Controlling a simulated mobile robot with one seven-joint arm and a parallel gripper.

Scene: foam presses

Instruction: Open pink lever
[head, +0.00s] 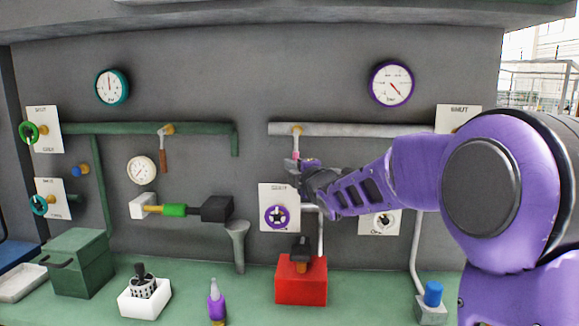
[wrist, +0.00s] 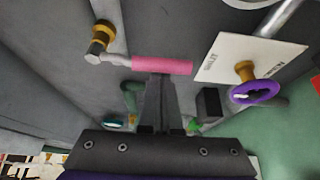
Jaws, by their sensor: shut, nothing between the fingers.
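The pink lever (head: 295,156) hangs down from a brass pivot on the light grey pipe in the head view, its lower end partly hidden by my gripper. In the wrist view its pink handle (wrist: 178,66) runs sideways from a bent metal arm and the brass pivot (wrist: 102,36). My gripper (head: 292,166) is at the lower end of the lever. In the wrist view the shut, empty fingers (wrist: 161,80) overlap the middle of the handle's lower edge; I cannot tell whether they touch it.
A white plate with a purple handwheel (head: 277,216) is just below my gripper; the wheel also shows in the wrist view (wrist: 256,91). A red box (head: 301,284) stands on the green bench below. An orange-brown lever (head: 163,158) hangs from the green pipe to the left.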

